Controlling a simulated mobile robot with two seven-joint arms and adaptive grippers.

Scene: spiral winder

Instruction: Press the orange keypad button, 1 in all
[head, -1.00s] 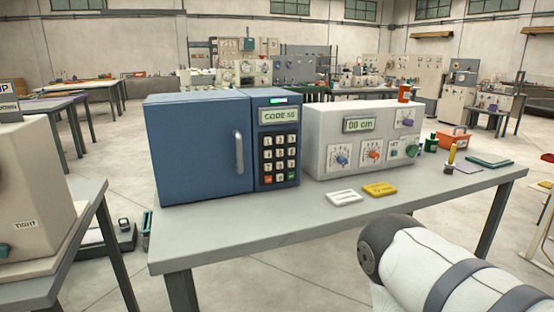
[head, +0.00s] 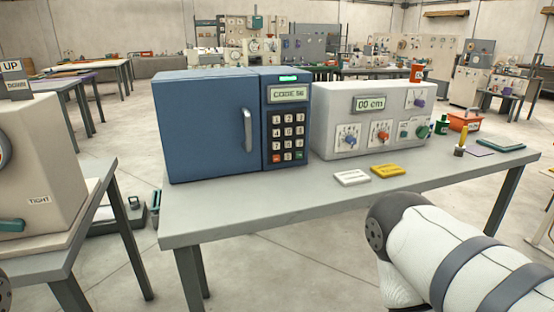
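A blue cabinet (head: 205,125) with an upright handle stands on a grey table. On its right side is a dark keypad panel (head: 288,132) with several pale keys. An orange-red key (head: 276,160) is at the keypad's lower left corner, and a green key (head: 299,155) is at its lower right. Above the keys a display (head: 289,95) appears to read CODE 56, with a lit green bar (head: 289,78) over it. Neither gripper is in view. A white link of my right arm fills the lower right, well apart from the keypad.
A white instrument box (head: 338,140) reading 00 cm stands right of the cabinet. A white tag (head: 350,178) and a yellow tag (head: 387,171) lie before it. The table front (head: 250,208) is clear. A beige machine (head: 40,165) stands on a table at left.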

